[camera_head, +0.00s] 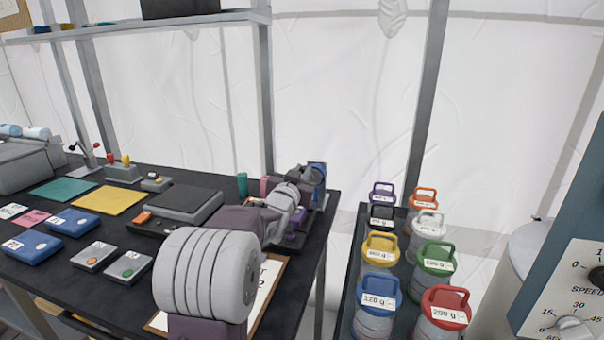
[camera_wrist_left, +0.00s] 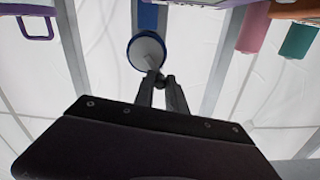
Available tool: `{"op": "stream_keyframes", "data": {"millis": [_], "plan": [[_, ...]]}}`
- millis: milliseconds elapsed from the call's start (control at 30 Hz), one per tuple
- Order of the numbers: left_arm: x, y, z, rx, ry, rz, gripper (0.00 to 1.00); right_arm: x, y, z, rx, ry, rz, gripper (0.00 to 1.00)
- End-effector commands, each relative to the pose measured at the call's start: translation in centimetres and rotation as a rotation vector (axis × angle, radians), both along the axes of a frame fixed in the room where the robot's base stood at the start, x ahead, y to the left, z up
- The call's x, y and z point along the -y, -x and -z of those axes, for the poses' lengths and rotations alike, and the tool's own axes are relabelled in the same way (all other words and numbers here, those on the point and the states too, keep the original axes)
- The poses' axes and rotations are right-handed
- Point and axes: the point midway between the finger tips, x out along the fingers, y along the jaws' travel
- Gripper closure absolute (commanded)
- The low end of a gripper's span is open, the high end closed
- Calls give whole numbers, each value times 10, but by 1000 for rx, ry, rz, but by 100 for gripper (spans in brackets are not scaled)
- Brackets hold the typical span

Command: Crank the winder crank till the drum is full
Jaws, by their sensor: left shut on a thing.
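The winder (camera_head: 318,170) stands at the right end of the dark bench, and its blue part shows behind my left arm. In the left wrist view, a pale disc with a blue rim (camera_wrist_left: 147,50) stands in front of a blue upright (camera_wrist_left: 148,14). My left gripper (camera_wrist_left: 159,78) has its dark fingers closed together right by that disc. The crank handle between the fingertips is too small and covered to make out. My arm hides most of the winder in the head view, so how full the drum is cannot be told. My right gripper is not in view.
Several coloured weights, such as a red one (camera_head: 443,308), stand on a dark stand right of the bench. Teal (camera_head: 242,185) and pink cylinders are close left of the winder. Blue boxes, a yellow mat (camera_head: 110,201) and a scale (camera_head: 177,203) occupy the bench.

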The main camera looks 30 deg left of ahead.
Motion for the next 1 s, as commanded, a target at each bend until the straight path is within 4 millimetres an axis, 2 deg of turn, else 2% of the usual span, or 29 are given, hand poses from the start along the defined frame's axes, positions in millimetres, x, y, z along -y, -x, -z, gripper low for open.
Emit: {"op": "stream_keyframes", "data": {"millis": [267,700,1000], "plan": [[3,0,1,-22,-95,0,100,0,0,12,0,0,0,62],[15,-3,-2,-99,-414,-1,100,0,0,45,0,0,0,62],[21,-5,-4,-137,-567,0,100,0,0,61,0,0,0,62]]}}
